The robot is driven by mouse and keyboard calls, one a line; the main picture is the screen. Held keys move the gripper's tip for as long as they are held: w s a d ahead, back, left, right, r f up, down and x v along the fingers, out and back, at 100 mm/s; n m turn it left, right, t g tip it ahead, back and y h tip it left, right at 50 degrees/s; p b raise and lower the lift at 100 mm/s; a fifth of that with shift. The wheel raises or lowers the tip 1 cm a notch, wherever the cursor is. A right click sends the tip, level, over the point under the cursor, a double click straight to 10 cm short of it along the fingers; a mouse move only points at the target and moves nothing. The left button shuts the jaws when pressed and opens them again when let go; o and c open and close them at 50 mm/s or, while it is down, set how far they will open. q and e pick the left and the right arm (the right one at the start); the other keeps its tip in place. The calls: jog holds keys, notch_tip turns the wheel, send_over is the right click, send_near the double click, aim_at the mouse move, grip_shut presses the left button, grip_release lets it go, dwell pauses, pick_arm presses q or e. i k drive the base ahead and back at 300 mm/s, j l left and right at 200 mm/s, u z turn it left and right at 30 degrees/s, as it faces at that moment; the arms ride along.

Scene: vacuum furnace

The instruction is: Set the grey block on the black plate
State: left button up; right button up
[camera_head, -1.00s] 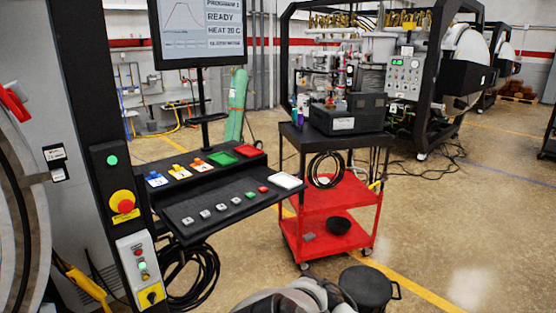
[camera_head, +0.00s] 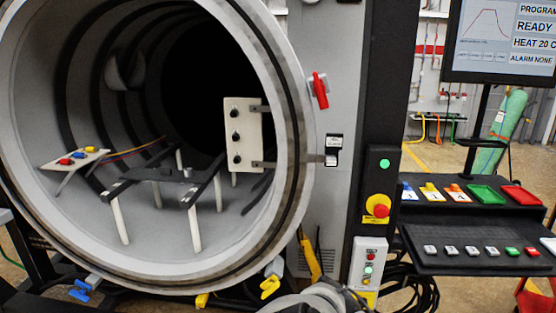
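Inside the open round furnace chamber, a black rack (camera_head: 150,173) stands on white posts. A small grey piece (camera_head: 187,173) sits on or at the rack's crossbar; I cannot tell whether it is the grey block. Neither gripper shows in the head view. Only a rounded grey and white part of my own body appears at the bottom edge, right of centre.
The furnace's round rim (camera_head: 297,150) frames the opening. A white panel with black knobs (camera_head: 243,135) stands at its right side. A small plate with coloured connectors (camera_head: 74,158) is at the left inside. A black control desk (camera_head: 470,250) stands right, below a monitor (camera_head: 503,40).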

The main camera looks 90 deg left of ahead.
aim_at(145, 175)
jog(key=k+j+u, duration=0.35)
jog(key=j+u, duration=0.3)
jog(key=j, duration=0.15)
jog(key=k+j+u, duration=0.2)
jog(key=j+u, duration=0.15)
jog(key=j, duration=0.15)
jog(key=k+j+u, duration=0.1)
jog(key=j+u, duration=0.2)
jog(key=j, duration=0.2)
jog(key=j+u, duration=0.35)
jog(key=j, duration=0.15)
